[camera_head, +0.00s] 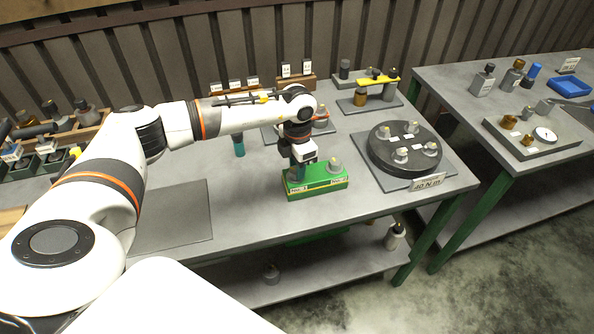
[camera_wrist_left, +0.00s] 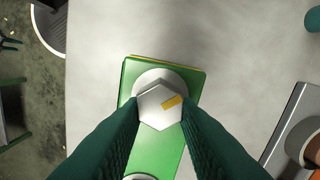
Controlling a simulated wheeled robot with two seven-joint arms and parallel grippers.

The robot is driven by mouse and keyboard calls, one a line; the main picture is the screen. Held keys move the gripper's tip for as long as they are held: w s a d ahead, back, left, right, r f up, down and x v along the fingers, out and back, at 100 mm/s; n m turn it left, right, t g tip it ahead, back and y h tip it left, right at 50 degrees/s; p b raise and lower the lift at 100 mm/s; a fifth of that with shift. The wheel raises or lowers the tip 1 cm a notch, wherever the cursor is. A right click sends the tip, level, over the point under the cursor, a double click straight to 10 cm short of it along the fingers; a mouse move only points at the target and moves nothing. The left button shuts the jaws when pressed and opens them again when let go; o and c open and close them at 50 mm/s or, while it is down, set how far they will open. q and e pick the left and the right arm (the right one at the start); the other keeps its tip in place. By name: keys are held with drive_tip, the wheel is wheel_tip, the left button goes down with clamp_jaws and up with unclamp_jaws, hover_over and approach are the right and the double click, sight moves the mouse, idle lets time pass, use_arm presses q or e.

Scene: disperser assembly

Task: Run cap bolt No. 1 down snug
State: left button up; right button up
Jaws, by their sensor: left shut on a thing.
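A green block (camera_head: 318,189) with small labels on its front stands near the front of the grey table. Two bolts stand on top of it. My left gripper (camera_head: 298,168) points down at the block's left end and hides most of the bolt there. In the left wrist view its dark green fingers are shut on a silver hex bolt head (camera_wrist_left: 157,106) with a yellow mark, on a round collar. The collar sits on the block's green top (camera_wrist_left: 155,147). The other bolt (camera_head: 334,166) stands free at the right end. My right gripper is in neither view.
A dark round plate (camera_head: 404,149) with several bolts stands to the right, behind a "40 N m" sign (camera_head: 427,183). A yellow tool (camera_head: 377,78) rests on a stand at the back. A grey mat (camera_head: 172,216) lies bare at the left.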

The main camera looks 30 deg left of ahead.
use_arm(q)
drive_tip(key=m+b, duration=0.4)
drive_tip(key=m, duration=0.1)
drive_tip(key=shift+d+f+m, duration=0.1)
drive_tip(key=shift+m, duration=0.2)
drive_tip(key=shift+s+d+m+b, duration=0.15)
drive_tip(key=shift+m+b, duration=1.1)
drive_tip(key=shift+m, duration=0.95)
drive_tip(key=shift+r, duration=0.2)
drive_tip(key=o, duration=1)
wheel_tip(320, 180, up, 12)
drive_tip(key=b, duration=0.2)
